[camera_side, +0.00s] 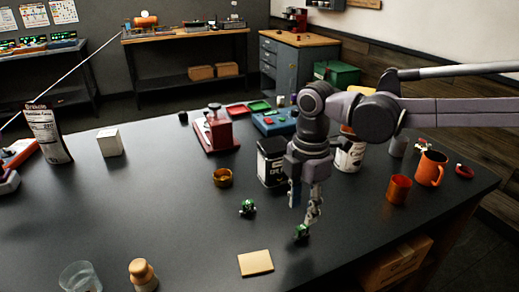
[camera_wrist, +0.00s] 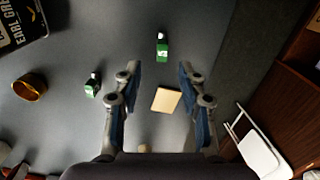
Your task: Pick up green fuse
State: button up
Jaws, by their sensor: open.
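Two small green pieces with dark and light parts, alike in look, are on the dark table; I cannot tell which is meant as the green fuse. One green piece (camera_side: 302,232) is just below my gripper (camera_side: 308,212) in the side view. In the wrist view this green piece (camera_wrist: 162,50) shows ahead of the gap between the fingertips of my gripper (camera_wrist: 158,70). The other green piece (camera_side: 247,207) stands further left, and in the wrist view it is left of the fingers (camera_wrist: 91,86). My gripper is open, with nothing held between its fingers.
A beige square (camera_side: 256,262) lies in front of the gripper. A gold ring (camera_side: 222,178) and a black tin (camera_side: 270,160) stand behind. Orange cups (camera_side: 399,190) are to the right. A wooden-topped piece (camera_side: 142,272) and a glass (camera_side: 80,278) are front left. The table's left middle is clear.

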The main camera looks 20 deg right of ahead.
aim_at(302, 226)
jog(key=shift+s+d+f, duration=0.1)
jog(key=shift+f, duration=1.7)
jog(key=shift+s+d+f, duration=0.1)
jog(key=shift+f, duration=1.7)
grip_shut()
